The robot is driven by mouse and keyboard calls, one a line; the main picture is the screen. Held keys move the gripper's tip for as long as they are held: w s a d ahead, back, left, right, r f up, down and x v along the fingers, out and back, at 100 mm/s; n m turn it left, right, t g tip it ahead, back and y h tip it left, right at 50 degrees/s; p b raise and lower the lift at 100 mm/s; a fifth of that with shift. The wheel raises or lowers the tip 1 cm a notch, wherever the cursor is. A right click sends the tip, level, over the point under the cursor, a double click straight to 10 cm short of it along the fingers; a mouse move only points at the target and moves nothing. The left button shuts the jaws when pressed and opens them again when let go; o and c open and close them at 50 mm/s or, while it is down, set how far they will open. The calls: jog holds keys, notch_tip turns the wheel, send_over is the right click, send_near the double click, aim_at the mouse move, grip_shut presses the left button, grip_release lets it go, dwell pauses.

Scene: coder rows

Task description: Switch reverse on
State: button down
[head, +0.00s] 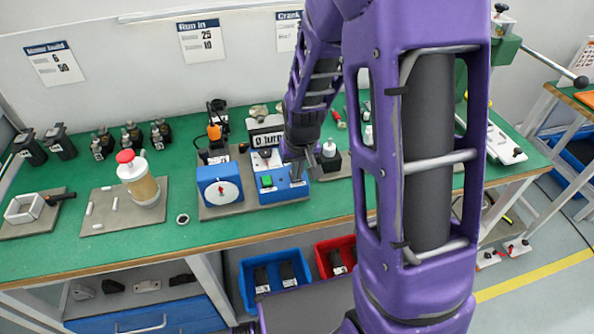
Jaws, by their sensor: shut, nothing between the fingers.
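A blue control box (284,188) with a green button (267,181) stands on a grey board on the green bench. A display reading "0 turn" (266,138) stands behind it. A second blue box with a white round dial (220,193) stands to its left. My gripper (297,174) is shut and empty, pointing down at the right part of the control box. I cannot tell whether it touches the box. No switch marked reverse can be read, and my gripper and arm hide part of the box top.
A jar with a red knob (138,178) stands on a mat at left. Black parts and an orange-tipped tool (214,131) stand behind. Blue (273,271) and red bins are below. My arm hides the bench's right middle.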

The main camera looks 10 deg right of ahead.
jog(key=shift+w+r, duration=0.1)
jog(key=shift+w, duration=0.05)
jog(key=shift+w+r, duration=0.25)
jog(key=shift+w, duration=0.35)
jog(key=shift+r+p, duration=0.5)
jog(key=shift+p, duration=0.15)
jog(key=p+v, duration=0.2)
jog(key=v, duration=0.1)
jog(key=shift+w+r, duration=0.1)
jog(key=shift+w, duration=0.15)
jog(key=s+r, duration=0.5)
jog(key=r, duration=0.3)
jog(key=shift+r+p, duration=0.35)
jog(key=shift+r, duration=0.05)
